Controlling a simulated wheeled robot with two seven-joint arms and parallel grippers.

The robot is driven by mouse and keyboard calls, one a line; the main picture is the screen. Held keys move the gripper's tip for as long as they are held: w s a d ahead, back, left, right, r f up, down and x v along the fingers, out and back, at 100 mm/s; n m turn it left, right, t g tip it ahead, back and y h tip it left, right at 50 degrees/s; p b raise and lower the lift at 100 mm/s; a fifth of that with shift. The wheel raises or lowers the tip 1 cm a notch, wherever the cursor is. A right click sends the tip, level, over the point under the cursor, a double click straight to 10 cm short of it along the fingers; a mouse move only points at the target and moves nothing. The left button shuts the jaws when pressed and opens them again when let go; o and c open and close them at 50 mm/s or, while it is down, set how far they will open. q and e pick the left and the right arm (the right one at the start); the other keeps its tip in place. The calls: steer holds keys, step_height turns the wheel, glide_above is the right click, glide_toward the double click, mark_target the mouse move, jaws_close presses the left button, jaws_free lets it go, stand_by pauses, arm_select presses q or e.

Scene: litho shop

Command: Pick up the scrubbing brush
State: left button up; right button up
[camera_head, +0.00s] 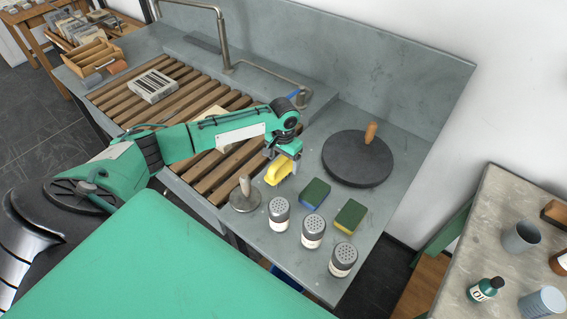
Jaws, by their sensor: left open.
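A yellow object with an arched top, which looks like the scrubbing brush (276,175), is on the grey counter, just left of the sponges. My left gripper (282,157) points down right over it. Its jaws are open, at the top of the yellow object. The gripper and wrist hide part of the object, and I cannot tell whether the jaws touch it. My right gripper is not in view.
A metal weight with an upright handle (244,196) is close on the left. A dark disc with a wooden handle (356,160) lies behind right.

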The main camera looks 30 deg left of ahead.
arm_select(q)
steer(key=shift+f, duration=0.75)
steer(key=c, duration=0.9)
steer(key=shift+c, duration=1.2)
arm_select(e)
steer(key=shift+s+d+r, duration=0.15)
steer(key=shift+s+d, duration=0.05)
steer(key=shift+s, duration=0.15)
arm_select(q)
steer(key=shift+r, duration=0.1)
